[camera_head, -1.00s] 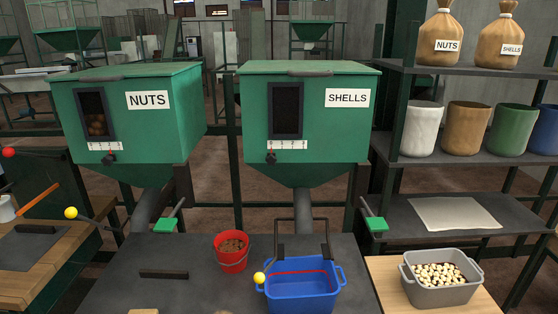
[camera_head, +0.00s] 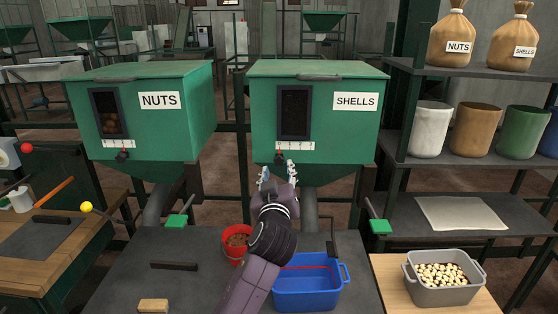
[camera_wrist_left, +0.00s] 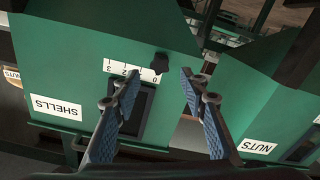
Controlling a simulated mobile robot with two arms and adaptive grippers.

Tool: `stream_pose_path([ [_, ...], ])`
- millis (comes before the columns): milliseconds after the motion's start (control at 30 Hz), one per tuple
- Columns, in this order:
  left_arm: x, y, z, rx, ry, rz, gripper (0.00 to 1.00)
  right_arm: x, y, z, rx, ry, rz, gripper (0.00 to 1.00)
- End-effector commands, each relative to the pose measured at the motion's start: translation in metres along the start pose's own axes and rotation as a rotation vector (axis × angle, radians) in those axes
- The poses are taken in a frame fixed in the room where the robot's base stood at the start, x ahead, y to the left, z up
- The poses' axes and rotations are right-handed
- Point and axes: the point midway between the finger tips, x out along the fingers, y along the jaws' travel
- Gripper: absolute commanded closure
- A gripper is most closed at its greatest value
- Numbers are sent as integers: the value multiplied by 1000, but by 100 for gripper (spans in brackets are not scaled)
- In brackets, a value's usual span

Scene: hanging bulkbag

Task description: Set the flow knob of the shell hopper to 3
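The green shell hopper (camera_head: 355,125), labelled SHELLS, has a dark window and a white number scale (camera_head: 296,145). Its black flow knob (camera_head: 280,159) sits at the left end of the scale. In the left wrist view the hopper appears upside down, and the knob (camera_wrist_left: 159,63) is beside the 0 end of the scale (camera_wrist_left: 125,70). My left gripper (camera_head: 278,174) is open and empty, just in front of and below the knob. In the left wrist view its fingers (camera_wrist_left: 160,80) are spread, with the knob beyond the gap between them. My right gripper is not in view.
The nut hopper (camera_head: 180,125) stands to the left. Below are a red bucket (camera_head: 231,258) and a blue crate (camera_head: 306,292), partly behind my left arm. Green-handled levers (camera_head: 176,221) and (camera_head: 379,226) flank the area. A grey crate (camera_head: 440,292) stands right.

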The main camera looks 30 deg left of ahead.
Motion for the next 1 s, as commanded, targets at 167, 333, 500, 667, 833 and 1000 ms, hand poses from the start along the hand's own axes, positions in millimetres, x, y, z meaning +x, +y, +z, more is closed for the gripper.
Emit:
stream_pose_path([
  [167, 29, 0, -2, 4, -1, -2, 60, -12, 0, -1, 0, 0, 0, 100],
  [333, 48, 0, -1, 3, -3, -1, 60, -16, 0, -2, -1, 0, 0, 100],
  [500, 56, 0, 0, 2, -2, 0, 60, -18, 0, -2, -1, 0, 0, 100],
  [667, 56, 0, 1, 2, -2, 0, 60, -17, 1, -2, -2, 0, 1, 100],
  [833, 56, 0, 1, 2, -2, 0, 69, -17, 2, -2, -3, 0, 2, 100],
  [1000, 56, 0, 1, 2, -3, 0, 88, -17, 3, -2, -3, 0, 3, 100],
])
